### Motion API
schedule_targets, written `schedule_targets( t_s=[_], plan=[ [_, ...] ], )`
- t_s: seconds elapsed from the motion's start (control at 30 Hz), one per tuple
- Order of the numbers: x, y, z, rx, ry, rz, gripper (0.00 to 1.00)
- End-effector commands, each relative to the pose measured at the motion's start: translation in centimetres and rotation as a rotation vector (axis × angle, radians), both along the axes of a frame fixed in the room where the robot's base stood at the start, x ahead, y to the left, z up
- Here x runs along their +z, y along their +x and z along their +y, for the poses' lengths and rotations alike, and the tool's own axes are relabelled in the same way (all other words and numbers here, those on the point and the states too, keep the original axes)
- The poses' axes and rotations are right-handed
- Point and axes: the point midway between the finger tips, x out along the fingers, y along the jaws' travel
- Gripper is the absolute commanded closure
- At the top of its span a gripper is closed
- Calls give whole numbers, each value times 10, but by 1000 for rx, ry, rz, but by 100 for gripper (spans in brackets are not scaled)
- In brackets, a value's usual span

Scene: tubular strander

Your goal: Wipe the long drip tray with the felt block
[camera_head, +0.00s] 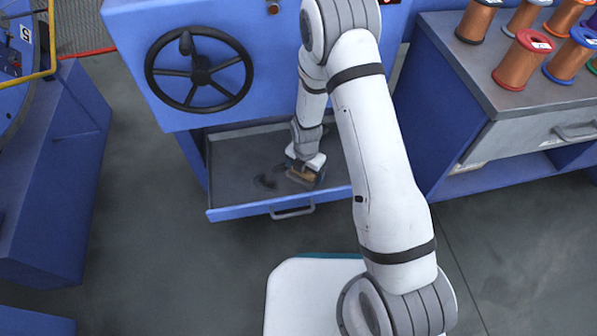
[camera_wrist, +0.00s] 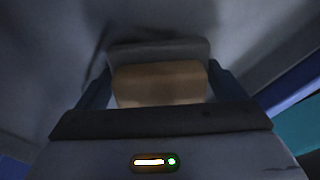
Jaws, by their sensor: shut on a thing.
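The long drip tray (camera_head: 235,163) is a grey-floored, blue-fronted drawer pulled out below the blue machine's handwheel. A dark smudge (camera_head: 266,181) lies on its floor, just left of my gripper. My gripper (camera_head: 303,177) is down inside the tray, shut on the tan felt block (camera_head: 300,174). In the wrist view the felt block (camera_wrist: 160,83) sits between the two dark fingers, with a grey strip along its far side. The block is low over the tray floor; I cannot tell if it touches. My arm hides the tray's right part.
A black handwheel (camera_head: 200,70) stands out above the tray. To the right, a workbench (camera_head: 505,95) carries several wire spools, with a drawer below. A blue cabinet (camera_head: 60,180) stands at the left. The grey floor between it and the tray is clear.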

Motion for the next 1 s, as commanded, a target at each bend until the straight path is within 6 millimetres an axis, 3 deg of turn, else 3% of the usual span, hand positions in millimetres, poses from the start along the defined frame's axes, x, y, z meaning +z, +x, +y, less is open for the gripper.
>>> schedule_targets(
  t_s=[0.23,1.0],
  plan=[
    [0,-2,3,3,-1,3,28],
    [0,-14,54,4,0,1,28]
  ],
)
